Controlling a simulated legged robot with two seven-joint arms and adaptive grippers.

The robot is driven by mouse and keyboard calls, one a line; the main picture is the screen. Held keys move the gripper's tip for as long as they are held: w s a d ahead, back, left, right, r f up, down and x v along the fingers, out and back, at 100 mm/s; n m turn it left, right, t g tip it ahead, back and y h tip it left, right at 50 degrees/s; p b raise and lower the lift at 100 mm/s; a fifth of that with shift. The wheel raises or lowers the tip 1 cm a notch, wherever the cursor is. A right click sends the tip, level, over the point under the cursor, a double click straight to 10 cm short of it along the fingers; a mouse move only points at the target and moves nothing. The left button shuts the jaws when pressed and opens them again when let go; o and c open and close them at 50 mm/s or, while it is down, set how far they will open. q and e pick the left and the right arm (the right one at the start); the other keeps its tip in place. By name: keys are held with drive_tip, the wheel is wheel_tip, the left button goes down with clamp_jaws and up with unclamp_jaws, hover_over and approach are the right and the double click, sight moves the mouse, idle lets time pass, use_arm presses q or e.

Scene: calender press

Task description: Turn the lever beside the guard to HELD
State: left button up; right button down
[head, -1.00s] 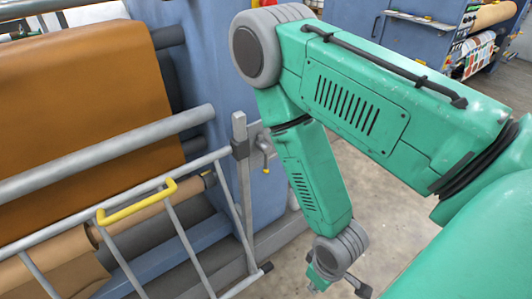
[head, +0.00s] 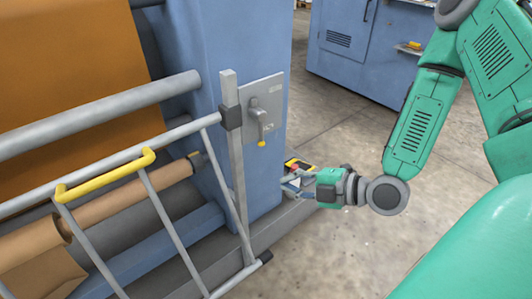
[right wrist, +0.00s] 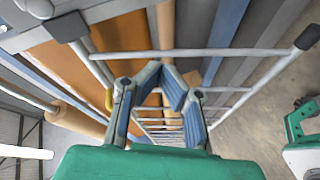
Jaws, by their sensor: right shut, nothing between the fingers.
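The lever (head: 256,117) is a grey handle with a yellow tip, on a grey plate (head: 270,94) fixed to the blue machine column. It hangs downward, tip lowest. Any lettering on the plate is too small to read. The guard (head: 236,165) is a grey tube frame with a yellow handle (head: 105,177), left of the lever. My right gripper (head: 287,186) is below and to the right of the lever, apart from it, shut and empty. In the right wrist view its fingers (right wrist: 166,82) appear in front of the guard's bars.
A small yellow-and-black item with a red part (head: 298,165) is low behind my right gripper. Brown rolls (head: 120,198) lie behind the guard. A blue cabinet (head: 345,50) stands at the back.

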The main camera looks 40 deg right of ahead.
sight(262, 145)
drive_tip(key=d+r+n+t+b, duration=0.1)
drive_tip(key=r+n+t, duration=0.1)
drive_tip(key=d+r+n+t+b, duration=0.1)
drive_tip(key=n+t, duration=0.1)
drive_tip(key=shift+w+d+r+y, duration=0.15)
drive_tip(key=shift+r+y, duration=0.15)
drive_tip(key=shift+r, duration=0.05)
drive_tip(key=b+x, duration=0.1)
drive_tip(key=x, duration=0.2)
drive_tip(key=d+b+x, duration=0.1)
drive_tip(key=x, duration=0.3)
drive_tip(key=w+d+b+x, duration=0.1)
drive_tip(key=x, duration=0.2)
drive_tip(key=shift+w+a+b, duration=0.15)
drive_tip(key=shift+w+b, duration=0.1)
drive_tip(key=shift+b, duration=0.15)
drive_tip(key=shift+w+d, duration=0.5)
drive_tip(key=shift+d, duration=0.25)
